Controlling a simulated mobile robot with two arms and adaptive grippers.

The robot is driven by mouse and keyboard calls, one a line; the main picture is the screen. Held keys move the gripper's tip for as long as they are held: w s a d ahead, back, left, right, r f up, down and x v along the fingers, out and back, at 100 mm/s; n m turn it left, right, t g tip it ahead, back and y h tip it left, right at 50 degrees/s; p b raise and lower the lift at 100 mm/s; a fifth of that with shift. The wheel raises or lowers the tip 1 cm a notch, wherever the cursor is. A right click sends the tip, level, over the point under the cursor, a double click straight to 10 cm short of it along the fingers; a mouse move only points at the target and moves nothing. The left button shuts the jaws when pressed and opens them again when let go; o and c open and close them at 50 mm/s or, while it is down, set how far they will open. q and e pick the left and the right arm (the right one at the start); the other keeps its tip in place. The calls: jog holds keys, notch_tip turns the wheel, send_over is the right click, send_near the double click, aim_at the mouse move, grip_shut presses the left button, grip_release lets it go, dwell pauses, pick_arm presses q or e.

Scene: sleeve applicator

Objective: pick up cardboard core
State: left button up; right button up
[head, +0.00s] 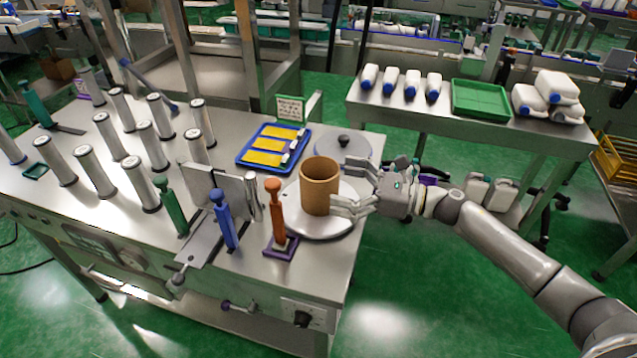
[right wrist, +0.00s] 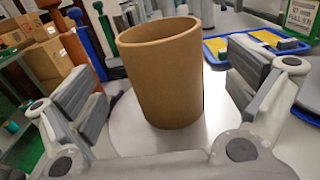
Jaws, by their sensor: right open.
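The cardboard core (head: 319,186) is a brown open-topped tube standing upright on a round pale plate (head: 296,217) at the right end of the steel table. My right gripper (head: 350,190) comes in from the right, with its fingers beside the core. In the right wrist view the core (right wrist: 166,75) stands between the two open fingers (right wrist: 160,100), with visible gaps on both sides. The gripper holds nothing. My left gripper is not in view.
An orange-handled tool (head: 275,212) and a blue-handled tool (head: 224,218) stand left of the core. A blue tray (head: 240,160) with yellow items lies behind. Several silver cylinders fill the table's left. A second table (head: 450,125) holds white bottles and a green tray (head: 480,99).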

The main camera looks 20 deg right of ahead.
aim_at(320, 177)
jog(key=shift+w+a+r, duration=0.2)
jog(key=shift+w+a, duration=0.1)
jog(key=shift+a, duration=0.05)
jog(key=p+x, duration=0.2)
jog(key=x, duration=0.1)
jog(key=shift+w+a+r, duration=0.1)
jog(key=shift+w+a, duration=0.05)
jog(key=shift+w, duration=0.15)
jog(key=shift+w+a, duration=0.2)
jog(key=shift+a, duration=0.15)
jog(key=shift+d, duration=0.1)
jog(key=c, duration=1.1)
jog(key=shift+c, duration=0.2)
